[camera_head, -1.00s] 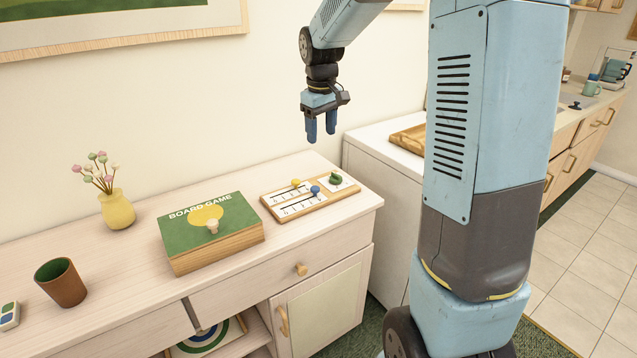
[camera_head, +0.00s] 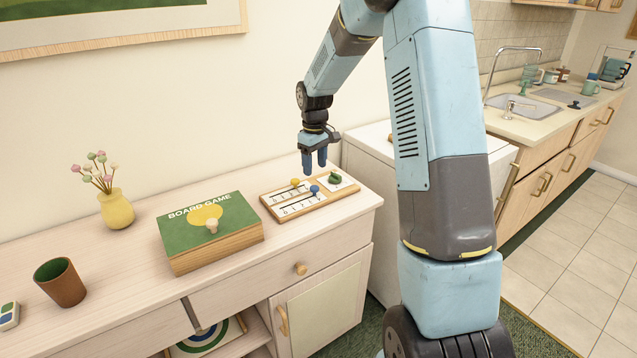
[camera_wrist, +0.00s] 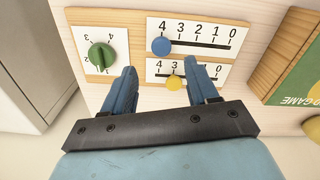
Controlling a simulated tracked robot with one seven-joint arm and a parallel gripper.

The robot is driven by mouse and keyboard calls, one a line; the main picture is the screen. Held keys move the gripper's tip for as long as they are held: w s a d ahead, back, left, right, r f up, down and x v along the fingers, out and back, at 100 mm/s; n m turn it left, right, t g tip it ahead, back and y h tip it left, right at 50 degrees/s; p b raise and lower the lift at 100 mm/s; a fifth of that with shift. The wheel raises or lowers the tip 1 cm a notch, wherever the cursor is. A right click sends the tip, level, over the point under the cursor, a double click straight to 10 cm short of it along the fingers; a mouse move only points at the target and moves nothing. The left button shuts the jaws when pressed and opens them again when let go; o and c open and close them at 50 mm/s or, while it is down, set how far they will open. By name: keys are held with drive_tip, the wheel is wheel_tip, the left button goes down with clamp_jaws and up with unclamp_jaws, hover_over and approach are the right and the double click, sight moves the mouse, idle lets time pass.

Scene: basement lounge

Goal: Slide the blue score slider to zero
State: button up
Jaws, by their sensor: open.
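The blue slider knob (camera_head: 315,189) sits on the wooden score board (camera_head: 325,203) on the cabinet top. In the wrist view the blue knob (camera_wrist: 161,46) is at the left end of its slot, by the 4. The scale there runs 4, 3, 2, 1, 0 to the right, and the 0 end is clear. The yellow knob (camera_wrist: 174,82) is on the parallel scale, near the 3. My gripper (camera_head: 315,169) points down above the board, open and empty. In the wrist view its fingers (camera_wrist: 160,67) straddle the yellow knob's position, with the blue knob beyond the fingertips.
A green dial (camera_wrist: 102,56) is on the board beside the 4 ends. A yellow vase (camera_head: 117,210) and a brown cup (camera_head: 61,282) are farther left.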

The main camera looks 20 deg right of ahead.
sight(315, 187)
wheel_tip(315, 187, down, 7)
idle(0.3)
drive_tip(key=shift+c, duration=0.4)
drive_tip(key=shift+d, duration=0.1)
clamp_jaws()
